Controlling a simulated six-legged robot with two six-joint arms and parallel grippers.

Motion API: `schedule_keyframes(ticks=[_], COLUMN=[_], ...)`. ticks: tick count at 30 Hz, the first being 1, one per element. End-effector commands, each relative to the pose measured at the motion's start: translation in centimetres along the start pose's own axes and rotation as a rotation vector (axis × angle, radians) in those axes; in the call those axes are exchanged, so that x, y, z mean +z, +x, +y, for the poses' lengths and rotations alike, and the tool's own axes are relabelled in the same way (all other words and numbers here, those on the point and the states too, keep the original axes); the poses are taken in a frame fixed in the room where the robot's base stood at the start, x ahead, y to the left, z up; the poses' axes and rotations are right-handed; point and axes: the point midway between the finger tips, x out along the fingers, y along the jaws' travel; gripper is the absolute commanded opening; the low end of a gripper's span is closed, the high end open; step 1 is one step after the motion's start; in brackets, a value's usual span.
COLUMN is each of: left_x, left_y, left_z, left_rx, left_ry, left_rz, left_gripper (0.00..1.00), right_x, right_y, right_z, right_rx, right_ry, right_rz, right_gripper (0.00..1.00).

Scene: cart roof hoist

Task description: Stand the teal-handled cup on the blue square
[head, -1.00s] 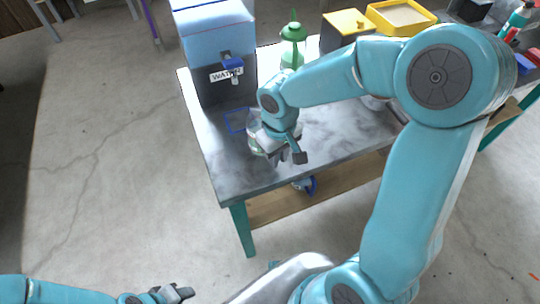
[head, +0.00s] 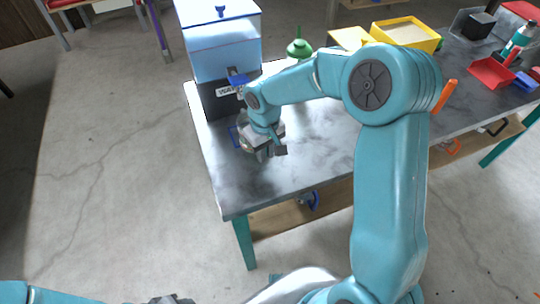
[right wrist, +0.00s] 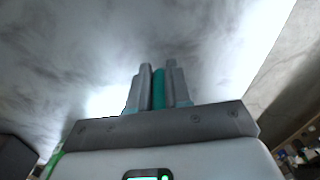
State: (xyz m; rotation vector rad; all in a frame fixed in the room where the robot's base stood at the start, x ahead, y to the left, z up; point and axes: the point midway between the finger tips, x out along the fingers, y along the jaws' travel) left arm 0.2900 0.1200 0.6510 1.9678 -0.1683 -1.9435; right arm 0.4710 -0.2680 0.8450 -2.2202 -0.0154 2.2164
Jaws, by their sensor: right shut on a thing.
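The blue square (head: 233,136) is an outline on the grey table, in front of the water dispenser; my right gripper and the cup partly cover it in the head view. My right gripper (head: 272,152) is at its right side, shut on the teal handle (right wrist: 158,90), which shows upright between the fingers in the right wrist view. The cup (head: 246,143) is a pale, clear shape mostly hidden behind the gripper. I cannot tell whether it touches the table. My left gripper (head: 172,299) is cut off at the bottom edge of the head view, and its jaws are unclear.
The blue water dispenser (head: 222,50) stands right behind the square. A green lantern-like thing (head: 299,48) and yellow trays (head: 405,33) stand farther back. A shelf (head: 330,205) lies under the table. The table top (head: 300,170) in front of the gripper is clear.

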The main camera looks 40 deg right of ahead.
Motion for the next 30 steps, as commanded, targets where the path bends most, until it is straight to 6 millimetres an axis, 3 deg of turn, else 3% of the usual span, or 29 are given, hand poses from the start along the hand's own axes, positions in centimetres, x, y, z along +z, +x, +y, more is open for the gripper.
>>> schedule_keyframes(ticks=[17,30], left_x=[0.0,0.0], left_y=[-1.6,-1.8], left_z=[0.6,0.6], left_rx=[0.000,0.000], left_ry=[0.000,0.000], left_rz=[0.000,0.000], left_gripper=[0.43,0.43], right_x=[-4.8,-5.7], right_y=[0.0,0.1], right_z=[0.5,0.6], right_rx=[0.000,0.000], right_ry=[0.000,0.000], right_rz=[0.000,0.000], right_gripper=[0.00,0.00])
